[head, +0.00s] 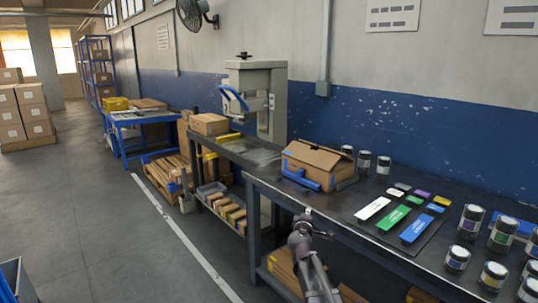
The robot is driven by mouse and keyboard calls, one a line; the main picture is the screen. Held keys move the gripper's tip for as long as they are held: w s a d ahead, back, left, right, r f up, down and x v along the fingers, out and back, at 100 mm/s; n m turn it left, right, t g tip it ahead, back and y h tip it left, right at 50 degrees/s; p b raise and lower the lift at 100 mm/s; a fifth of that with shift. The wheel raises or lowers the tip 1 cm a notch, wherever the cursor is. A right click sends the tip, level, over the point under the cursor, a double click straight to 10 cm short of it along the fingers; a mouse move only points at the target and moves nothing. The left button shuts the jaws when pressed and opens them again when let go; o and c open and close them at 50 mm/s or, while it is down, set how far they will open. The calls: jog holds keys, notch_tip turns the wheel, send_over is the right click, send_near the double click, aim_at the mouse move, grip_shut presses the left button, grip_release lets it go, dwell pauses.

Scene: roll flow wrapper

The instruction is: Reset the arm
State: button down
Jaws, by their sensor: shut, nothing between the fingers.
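My arm rises from the bottom edge, just in front of the dark workbench's (375,246) near edge. My gripper (308,212) is small in the picture at the arm's upper end; it looks shut and empty. It is apart from the things on the bench top. An open cardboard box (312,163) with a blue piece at its front stands at the bench's left end, beyond my gripper.
White, green and blue cards (417,228) lie on a dark mat right of my arm. Several jars (457,259) stand at the right. A grey machine (270,100) stands behind the left bench. Open floor (90,230) lies at left.

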jog(key=s+d+f+m+g+h, duration=0.1)
jog(key=s+d+f+m+g, duration=0.4)
jog(key=s, duration=0.3)
jog(key=s+d+f+m+g+h, duration=0.1)
jog(key=s+d+f+m+g, duration=0.4)
jog(key=s, duration=0.3)
jog(key=s+a+f+m+g+y, duration=0.1)
jog(key=s+a+f+g+y, duration=0.25)
jog(key=s, duration=0.45)
jog(key=s+a+f+m+g+y, duration=0.2)
jog(key=s+a+f+g+y, duration=0.15)
jog(key=s, duration=0.55)
notch_tip(320, 180, up, 24)
jog(key=p, duration=2.4)
jog(key=shift+w+h, duration=0.2)
jog(key=shift+h, duration=0.1)
